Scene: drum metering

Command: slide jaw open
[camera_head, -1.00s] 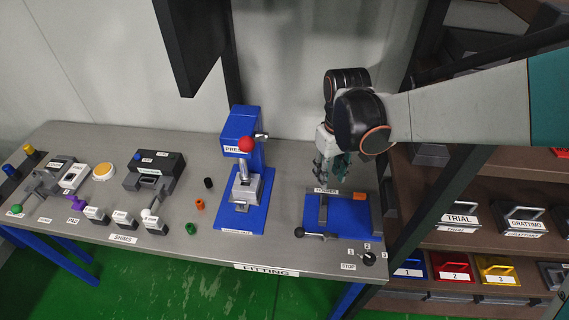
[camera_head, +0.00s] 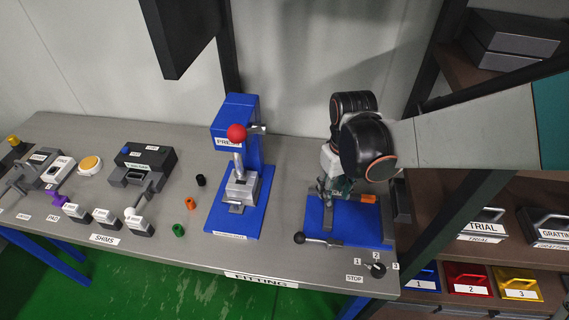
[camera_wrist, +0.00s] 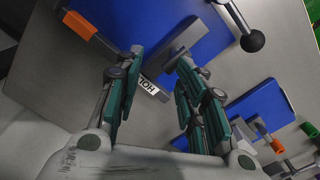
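The holding fixture is a blue base plate (camera_head: 362,224) at the right of the bench, with a grey jaw bar (camera_head: 328,215) and a lever ending in a black ball (camera_head: 299,238). An orange piece (camera_head: 367,198) is at its back right. The wrist view also shows the blue plate (camera_wrist: 135,18), grey jaw (camera_wrist: 182,42), black ball (camera_wrist: 252,40) and orange piece (camera_wrist: 78,25). My gripper (camera_wrist: 158,95) is open, fingers apart, with a partly hidden white label (camera_wrist: 149,88) seen between them. It hovers at the fixture's back edge; contact is unclear.
The blue press (camera_head: 238,165) with a red knob stands left of the fixture. Small orange (camera_head: 190,203), green (camera_head: 178,230) and black (camera_head: 201,180) cylinders lie left of the press. A selector knob (camera_head: 378,269) is at the front right corner. Shelves with bins stand at the right.

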